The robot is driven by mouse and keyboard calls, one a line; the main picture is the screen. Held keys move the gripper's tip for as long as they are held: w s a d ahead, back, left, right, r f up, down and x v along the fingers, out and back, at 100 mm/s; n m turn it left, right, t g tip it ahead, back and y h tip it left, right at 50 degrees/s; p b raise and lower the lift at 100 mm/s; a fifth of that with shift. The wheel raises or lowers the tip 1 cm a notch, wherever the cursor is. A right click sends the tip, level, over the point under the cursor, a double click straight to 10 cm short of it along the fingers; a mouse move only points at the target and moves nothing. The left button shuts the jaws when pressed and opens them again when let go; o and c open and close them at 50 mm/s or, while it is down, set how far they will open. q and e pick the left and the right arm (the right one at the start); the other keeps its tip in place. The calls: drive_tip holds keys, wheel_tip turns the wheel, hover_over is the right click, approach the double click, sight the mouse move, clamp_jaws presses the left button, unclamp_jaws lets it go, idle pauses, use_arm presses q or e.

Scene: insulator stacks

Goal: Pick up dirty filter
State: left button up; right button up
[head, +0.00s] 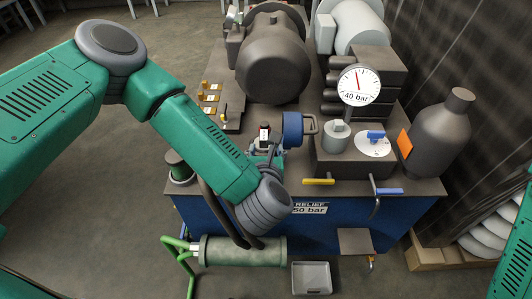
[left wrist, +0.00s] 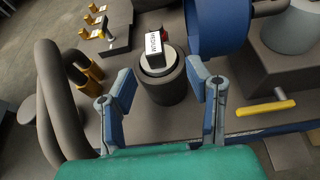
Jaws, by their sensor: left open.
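A dark round housing (left wrist: 162,86) stands on the bench top, with a light grey round piece (left wrist: 152,70) in its mouth. A dark block with a white label reading MEDIUM (left wrist: 154,43) sits at this piece; I cannot tell whether it is the dirty filter's top. In the head view the labelled block (head: 264,134) shows just beyond my left gripper (head: 264,160). In the left wrist view my left gripper (left wrist: 160,82) is open and empty, its fingers apart on either side of the housing. My forearm hides part of this area in the head view.
A blue round lid (head: 292,130) with a handle stands right of the housing. Dark bent pipes (left wrist: 58,100) stand at the left. Yellow (head: 318,181) and blue levers sit along the bench's front edge. A grey tray (head: 312,278) lies on the floor in front.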

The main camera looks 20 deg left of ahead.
sight(263, 140)
use_arm(q)
drive_tip(key=shift+x, duration=0.8)
drive_tip(key=shift+w+a+f, duration=0.2)
drive_tip(key=shift+w, duration=0.15)
drive_tip(key=shift+w+a+f, duration=0.1)
drive_tip(key=shift+w+a, duration=0.1)
drive_tip(key=shift+a, duration=0.1)
drive_tip(key=b+x, duration=0.2)
drive_tip(key=x, duration=0.2)
drive_tip(key=shift+w+a, duration=0.15)
drive_tip(key=shift+a, duration=0.1)
drive_tip(key=shift+w+d+f, duration=0.1)
drive_tip(key=shift+w, duration=0.2)
drive_tip(key=shift+w+d, duration=0.1)
drive_tip(key=shift+d, duration=0.1)
drive_tip(key=shift+a, duration=0.2)
clamp_jaws()
drive_tip(key=shift+a, duration=0.15)
